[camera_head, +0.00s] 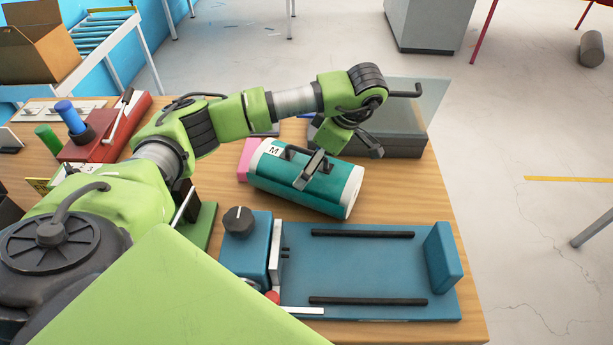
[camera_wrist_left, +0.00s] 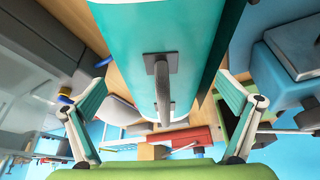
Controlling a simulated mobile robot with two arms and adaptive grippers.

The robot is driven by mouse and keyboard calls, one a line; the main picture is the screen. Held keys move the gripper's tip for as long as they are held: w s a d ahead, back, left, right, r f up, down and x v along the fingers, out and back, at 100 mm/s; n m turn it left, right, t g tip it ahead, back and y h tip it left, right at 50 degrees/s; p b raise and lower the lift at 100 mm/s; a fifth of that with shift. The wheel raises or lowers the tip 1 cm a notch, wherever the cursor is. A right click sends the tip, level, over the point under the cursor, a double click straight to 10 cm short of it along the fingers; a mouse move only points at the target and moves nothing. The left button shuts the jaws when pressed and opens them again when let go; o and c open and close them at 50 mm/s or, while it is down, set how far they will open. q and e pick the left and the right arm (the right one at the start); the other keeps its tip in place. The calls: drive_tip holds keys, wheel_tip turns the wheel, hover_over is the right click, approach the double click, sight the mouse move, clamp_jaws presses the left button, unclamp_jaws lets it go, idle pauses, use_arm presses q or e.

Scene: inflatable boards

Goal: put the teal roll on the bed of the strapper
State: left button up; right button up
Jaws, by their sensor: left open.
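The teal roll (camera_head: 325,188) lies on its side on the wooden table, behind the strapper. It has white ends, a label marked M and a dark handle on top. My left gripper (camera_head: 341,162) is just over the roll, open, with one finger in front of its handle in the head view. In the left wrist view the roll (camera_wrist_left: 192,55) and its grey handle (camera_wrist_left: 162,85) lie between the two spread fingers; no grip shows. The blue strapper (camera_head: 365,262) has a flat bed with two black rails, an end block and a dial unit; its bed is empty. My right gripper is not seen.
A dark box with a clear lid (camera_head: 415,100) stands behind the roll, and a pink item (camera_head: 245,158) touches or nearly touches its left end. A red tool (camera_head: 105,130) and blue and green cylinders are at the table's left. The table's right edge is close to the strapper.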

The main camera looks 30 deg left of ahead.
use_arm(q)
drive_tip(key=p+x, duration=0.2)
drive_tip(key=x, duration=0.2)
drive_tip(key=shift+s+d+f, duration=0.1)
drive_tip(key=shift+s+f, duration=0.1)
drive_tip(key=shift+f, duration=0.35)
drive_tip(key=c, duration=1.4)
drive_tip(key=shift+w+r, duration=0.1)
drive_tip(key=shift+c, duration=0.9)
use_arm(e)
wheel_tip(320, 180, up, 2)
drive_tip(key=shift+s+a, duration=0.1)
